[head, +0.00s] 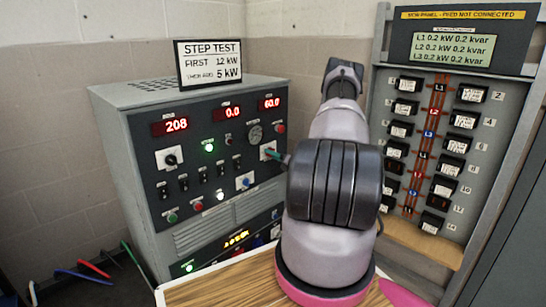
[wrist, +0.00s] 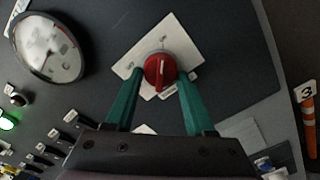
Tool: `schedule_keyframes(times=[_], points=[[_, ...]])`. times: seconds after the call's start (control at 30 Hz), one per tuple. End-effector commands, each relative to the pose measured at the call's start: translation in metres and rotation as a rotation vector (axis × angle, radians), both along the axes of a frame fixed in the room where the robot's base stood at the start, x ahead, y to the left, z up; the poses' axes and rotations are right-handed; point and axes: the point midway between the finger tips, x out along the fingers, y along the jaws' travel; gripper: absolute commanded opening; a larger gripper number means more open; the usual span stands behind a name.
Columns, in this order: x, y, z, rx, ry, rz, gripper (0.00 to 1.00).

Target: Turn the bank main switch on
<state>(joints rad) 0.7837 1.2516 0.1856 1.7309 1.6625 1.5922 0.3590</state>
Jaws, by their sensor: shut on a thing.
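A red rotary switch knob (wrist: 158,72) sits on a white square plate (wrist: 133,57) on the dark panel face. Its handle points nearly straight up and down in the wrist view. The labels on the plate are too small to read. My gripper (wrist: 160,76) has its two teal fingers on either side of the knob and is shut on it. In the head view, my gripper (head: 282,158) reaches the right side of the load bank panel (head: 190,150), where the white plate (head: 268,150) partly shows. The knob is hard to make out there.
The panel shows red readouts (head: 176,125) and a black rotary knob (head: 170,159) on another white plate. A round gauge (wrist: 48,45) is left of the knob. A breaker panel (head: 435,150) stands right. Cables (head: 90,270) lie at lower left.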

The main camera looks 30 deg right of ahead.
Motion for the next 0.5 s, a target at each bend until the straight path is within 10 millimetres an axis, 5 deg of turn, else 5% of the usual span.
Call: schedule_keyframes(times=[0.47, 0.5], points=[[-0.001, -0.0009, -0.001, 0.012, 0.005, -0.002, 0.0], [-0.001, -0.0009, -0.001, 0.012, 0.005, -0.002, 0.66]])
